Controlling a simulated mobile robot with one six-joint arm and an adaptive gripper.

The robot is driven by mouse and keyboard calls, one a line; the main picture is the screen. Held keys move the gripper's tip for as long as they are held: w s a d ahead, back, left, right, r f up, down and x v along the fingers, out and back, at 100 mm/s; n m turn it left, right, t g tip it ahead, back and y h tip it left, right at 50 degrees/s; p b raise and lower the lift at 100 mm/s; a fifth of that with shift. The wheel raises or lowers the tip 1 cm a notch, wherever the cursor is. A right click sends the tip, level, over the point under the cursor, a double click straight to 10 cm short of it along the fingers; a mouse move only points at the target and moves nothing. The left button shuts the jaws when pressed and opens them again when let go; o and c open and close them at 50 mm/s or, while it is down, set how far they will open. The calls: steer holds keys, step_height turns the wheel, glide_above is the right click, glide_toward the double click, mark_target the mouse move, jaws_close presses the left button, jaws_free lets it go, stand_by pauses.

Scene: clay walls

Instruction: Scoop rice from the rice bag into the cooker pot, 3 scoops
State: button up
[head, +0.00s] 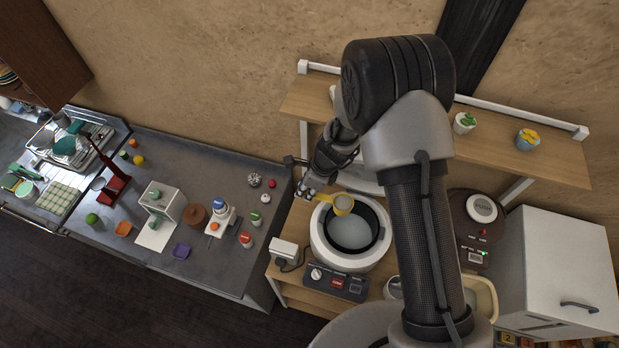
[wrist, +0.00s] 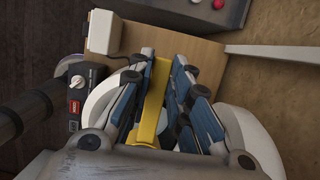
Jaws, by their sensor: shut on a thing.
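My gripper (head: 311,192) is shut on the handle of a yellow scoop (head: 343,204). In the wrist view the yellow handle (wrist: 155,95) runs between the blue-grey finger pads of my gripper (wrist: 160,92). The scoop's cup is over the back rim of the cooker pot (head: 374,246); something pale shows in the cup, but I cannot tell how much. The pot is round with a white outer body and a dark inner wall, open at the top, with a pale grey-white bottom. I cannot make out the rice bag for certain; my arm covers the area right of the pot.
A control box with a knob (head: 338,284) and a white box (head: 284,250) stand before the pot. A pale yellow-rimmed container (head: 485,295) shows partly behind my arm. A brown appliance (head: 473,232) and a white cabinet (head: 556,270) are at right. A shelf (head: 490,140) runs behind.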

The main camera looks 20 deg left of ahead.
steer(key=shift+s+f, duration=0.3)
steer(key=shift+f, duration=0.25)
step_height(320, 180, down, 2)
steer(key=shift+w+f+b, duration=0.15)
steer(key=shift+f+b, duration=0.1)
steer(key=shift+b, duration=0.75)
steer(key=b, duration=0.2)
steer(key=r+y+b, duration=0.1)
steer(key=b, duration=0.1)
steer(key=shift+d+r+b, duration=0.15)
steer(key=shift+d+b, duration=0.1)
steer(key=shift+b, duration=0.1)
